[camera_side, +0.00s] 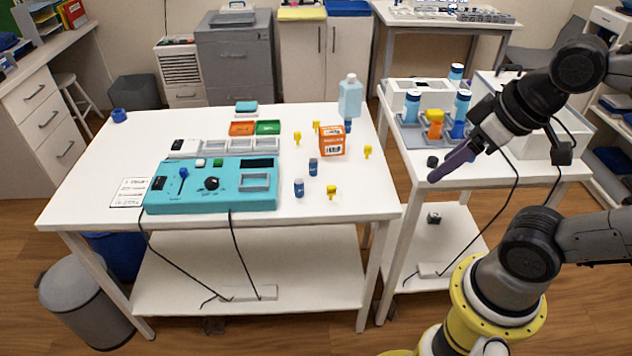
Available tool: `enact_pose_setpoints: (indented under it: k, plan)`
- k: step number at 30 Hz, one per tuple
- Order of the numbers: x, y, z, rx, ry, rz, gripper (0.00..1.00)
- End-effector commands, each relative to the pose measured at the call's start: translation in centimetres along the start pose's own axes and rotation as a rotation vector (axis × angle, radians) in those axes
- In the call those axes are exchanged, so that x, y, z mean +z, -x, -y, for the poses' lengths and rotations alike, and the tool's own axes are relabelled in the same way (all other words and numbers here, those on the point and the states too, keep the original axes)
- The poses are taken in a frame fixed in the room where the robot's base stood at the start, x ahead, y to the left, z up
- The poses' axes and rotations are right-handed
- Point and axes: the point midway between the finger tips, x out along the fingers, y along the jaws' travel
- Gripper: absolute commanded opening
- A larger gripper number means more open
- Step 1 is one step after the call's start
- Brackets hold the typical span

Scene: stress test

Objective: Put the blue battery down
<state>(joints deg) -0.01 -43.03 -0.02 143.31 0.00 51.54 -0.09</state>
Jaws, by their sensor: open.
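Two small dark blue cylinders that look like batteries stand upright on the white table: one near the front (299,188), the other a little behind it (313,167). A further blue item (348,127) shows partly behind the orange box. My gripper (437,174) is to the right of these, over the left edge of the side table, well apart from the batteries. Its purple finger points down and left. It is open, and no battery shows in it. The gap between the fingers is hard to make out from this side.
A teal tester box (212,186) with cables fills the table's left front. Yellow pieces (332,191), an orange box (332,140) and a light blue bottle (350,97) stand nearby. Blue-capped bottles (411,106) crowd the side table. The white table's front right corner is clear.

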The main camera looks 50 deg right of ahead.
Motion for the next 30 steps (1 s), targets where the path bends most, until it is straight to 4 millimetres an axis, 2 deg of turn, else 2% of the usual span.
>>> enact_pose_setpoints:
  k: [4, 7, 11, 15, 20, 24, 27, 29, 30]
  plan:
    - [-0.8, 0.0, 0.0, -0.001, -0.002, -0.037, 0.66]
    - [-3.4, 0.4, 0.5, -0.026, -0.025, -0.149, 0.66]
    - [-9.9, 2.5, 1.5, -0.093, -0.107, -0.401, 0.66]
    - [-17.4, 4.0, 2.0, -0.165, -0.236, -0.625, 0.66]
    - [-25.0, 3.9, 1.5, -0.207, -0.407, -0.821, 0.66]
    - [-30.1, 1.6, 0.5, -0.186, -0.567, -0.948, 0.66]
    - [-32.5, -1.5, -0.2, -0.129, -0.675, -1.015, 0.66]
    - [-33.3, -3.7, -0.5, -0.077, -0.732, -1.05, 0.66]
    - [-33.5, -5.5, -0.7, -0.035, -0.765, -1.069, 0.66]
